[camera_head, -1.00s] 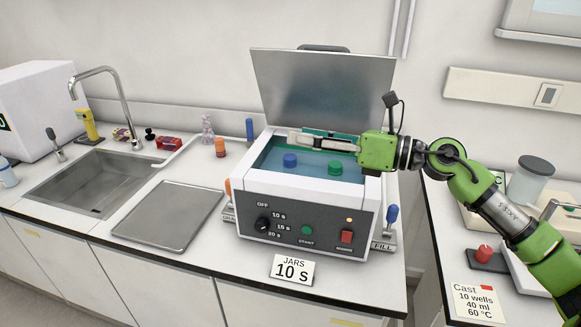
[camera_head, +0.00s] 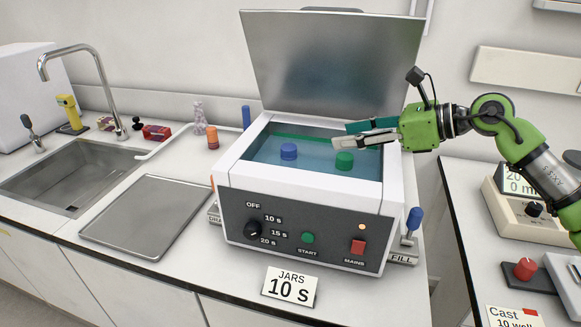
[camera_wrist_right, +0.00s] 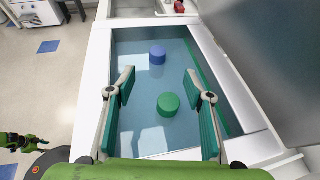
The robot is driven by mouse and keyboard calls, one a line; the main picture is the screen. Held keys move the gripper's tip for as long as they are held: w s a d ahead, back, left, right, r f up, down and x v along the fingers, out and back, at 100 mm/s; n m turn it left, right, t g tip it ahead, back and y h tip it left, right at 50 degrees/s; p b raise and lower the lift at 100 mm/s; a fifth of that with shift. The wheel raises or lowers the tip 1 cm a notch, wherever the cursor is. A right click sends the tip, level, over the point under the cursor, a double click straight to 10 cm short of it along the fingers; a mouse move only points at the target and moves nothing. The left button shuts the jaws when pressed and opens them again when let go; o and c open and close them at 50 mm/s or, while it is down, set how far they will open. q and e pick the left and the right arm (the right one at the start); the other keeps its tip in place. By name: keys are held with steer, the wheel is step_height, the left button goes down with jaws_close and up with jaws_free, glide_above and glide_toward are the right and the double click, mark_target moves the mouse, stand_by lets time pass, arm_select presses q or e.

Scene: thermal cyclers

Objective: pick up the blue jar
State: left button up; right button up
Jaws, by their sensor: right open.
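The blue jar (camera_head: 288,151) stands in the water bath (camera_head: 308,192) at the left of the basin; it also shows in the right wrist view (camera_wrist_right: 157,54). The green jar (camera_head: 344,160) is to its right, nearer in the wrist view (camera_wrist_right: 168,104). My right gripper (camera_head: 341,135) is open and empty above the right part of the basin, right of the blue jar. In the wrist view its fingers (camera_wrist_right: 160,72) are spread, with the blue jar just beyond the tips. What seems to be my left gripper (camera_wrist_right: 22,141) shows small at the left edge.
The bath's lid (camera_head: 335,65) stands raised behind the basin. A metal tray (camera_head: 147,213) and a sink (camera_head: 70,175) lie to the left. A card reading JARS 10 s (camera_head: 290,287) is in front.

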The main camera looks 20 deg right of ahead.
steer(key=shift+w+a+f+p, duration=0.1)
steer(key=shift+w+f+p, duration=0.25)
steer(key=shift+w+f, duration=0.35)
steer(key=p, duration=0.3)
glide_toward(291, 147)
steer(key=w+a, duration=0.1)
steer(key=w, duration=0.2)
steer(key=a+f+p, duration=0.1)
steer(key=w+a+f, duration=0.1)
steer(key=w+a+f+p, duration=0.1)
steer(key=a, duration=0.1)
steer(key=shift+w+a+p, duration=0.1)
steer(key=shift+w+p, duration=0.05)
steer(key=shift+p, duration=0.15)
steer(key=shift+w+f, duration=0.2)
steer(key=shift+w, duration=0.05)
steer(key=shift+s, duration=0.1)
steer(key=c, duration=1.2)
